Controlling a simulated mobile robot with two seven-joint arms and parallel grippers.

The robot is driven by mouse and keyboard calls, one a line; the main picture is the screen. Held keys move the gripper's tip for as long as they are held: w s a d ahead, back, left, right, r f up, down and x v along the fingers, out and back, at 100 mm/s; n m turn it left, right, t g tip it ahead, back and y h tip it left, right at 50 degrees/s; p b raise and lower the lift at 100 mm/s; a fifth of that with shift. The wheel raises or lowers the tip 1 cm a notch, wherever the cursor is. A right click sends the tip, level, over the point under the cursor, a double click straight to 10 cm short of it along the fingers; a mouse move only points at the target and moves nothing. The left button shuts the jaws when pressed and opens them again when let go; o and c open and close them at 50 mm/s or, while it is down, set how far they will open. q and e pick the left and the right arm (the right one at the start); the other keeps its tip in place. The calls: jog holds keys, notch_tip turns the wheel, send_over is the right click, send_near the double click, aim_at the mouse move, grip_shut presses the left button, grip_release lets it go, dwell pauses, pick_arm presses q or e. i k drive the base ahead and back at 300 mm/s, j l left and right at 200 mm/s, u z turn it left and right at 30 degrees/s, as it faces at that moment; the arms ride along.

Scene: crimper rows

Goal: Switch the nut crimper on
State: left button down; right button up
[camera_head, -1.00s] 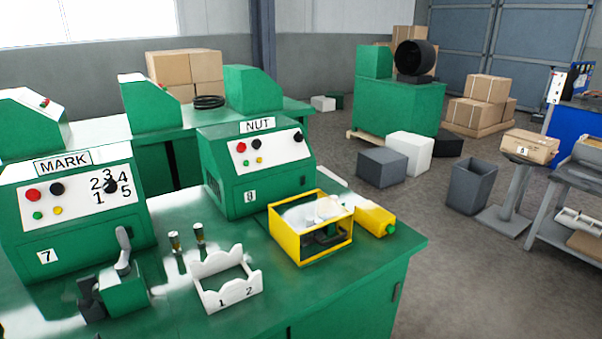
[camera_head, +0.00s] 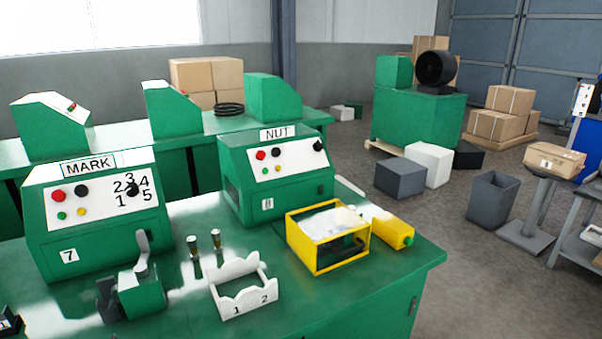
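The nut crimper is the green machine box (camera_head: 235,180) labelled NUT, at the back of the green workbench near the middle of the view. Its white sloped panel (camera_head: 290,160) carries a red button (camera_head: 261,155), a black button (camera_head: 277,153), a small green button (camera_head: 265,170), a small yellow button (camera_head: 278,168) and a black knob (camera_head: 318,146) at the right. A plate marked 8 is on its front. In front of it stands a yellow-framed box (camera_head: 318,266) with a clear top, with a yellow part (camera_head: 391,230) beside it. Neither gripper is in view.
The MARK machine (camera_head: 98,235) stands left on the green bench (camera_head: 350,295). A white holder (camera_head: 240,292) marked 1 and 2, two small dark cylinders and a green lever device (camera_head: 141,292) are in front. Grey bins and boxes stand on the floor at right.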

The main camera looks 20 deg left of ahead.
aim_at(318, 145)
jog(key=i+l+z, duration=0.7)
jog(key=i, duration=0.2)
jog(key=i+l+z, duration=0.3)
jog(key=i, duration=0.2)
jog(key=i+z, duration=0.35)
jog(key=i, duration=0.15)
jog(key=i+u, duration=0.25)
jog(key=i, duration=0.25)
jog(key=i+u, duration=0.2)
jog(key=i, duration=0.25)
jog(key=i+l+u, duration=0.25)
jog(key=i, duration=0.2)
jog(key=i+j+u, duration=0.15)
jog(key=i+u, duration=0.55)
jog(key=u, duration=0.2)
jog(key=i+u, duration=0.45)
jog(key=i+j+u, duration=0.1)
jog(key=i+u, duration=0.2)
jog(key=u, duration=0.15)
jog(key=i+u, duration=0.25)
jog(key=u, duration=0.25)
jog(key=i+l+u, duration=0.15)
jog(key=i+u, duration=0.15)
jog(key=u, duration=0.15)
